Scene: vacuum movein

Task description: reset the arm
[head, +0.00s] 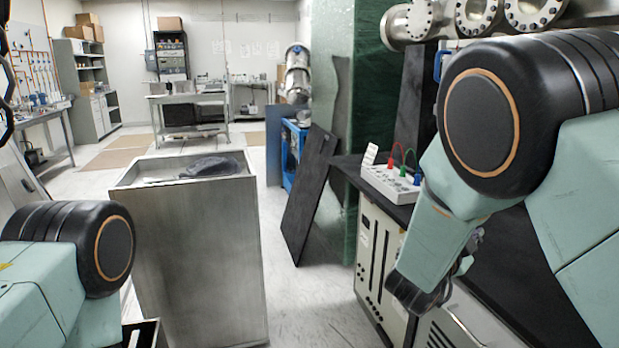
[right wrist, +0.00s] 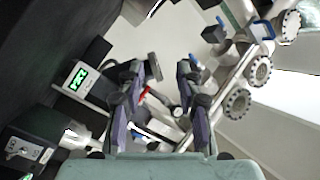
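My right arm (head: 440,225) comes in from the right in the head view, bent, with its forearm slanting down and to the left beside the dark-topped bench. My right gripper (right wrist: 168,68) shows in the right wrist view. Its two fingers stand apart with nothing held between them. In the head view this gripper cannot be made out. My left arm (head: 70,255) shows only as a rounded joint and teal links in the lower left corner. My left gripper is not visible.
An open-topped metal box (head: 200,250) stands front left, with a dark object (head: 212,167) in it. A dark panel (head: 308,190) leans beside it. A white terminal box (head: 390,184) sits on the bench at right. Flanged metal pipes (head: 470,18) hang upper right.

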